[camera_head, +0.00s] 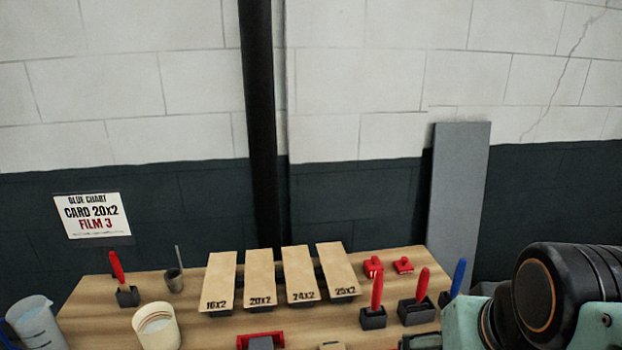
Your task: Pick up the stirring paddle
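No tool is labelled as the stirring paddle. A thin grey stick (179,256) stands upright in a small dark cup (174,281) at the back left of the wooden table, and it may be the paddle; its lower end is hidden in the cup. Red-handled tools stand in dark blocks, one at the left (117,266) and two at the right (377,290) (422,284). A blue-handled tool (459,275) stands at the right edge. My arm fills the lower right corner, in front of the table's right end. My gripper's fingers do not show.
Several tan boards marked with sizes, such as 20x2 (262,275), lie mid-table (95,292). A cream tub (157,327) and a clear jug (36,322) stand front left. Two red pieces (373,266) (403,264) lie back right. A dark pipe and grey board (459,190) are behind.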

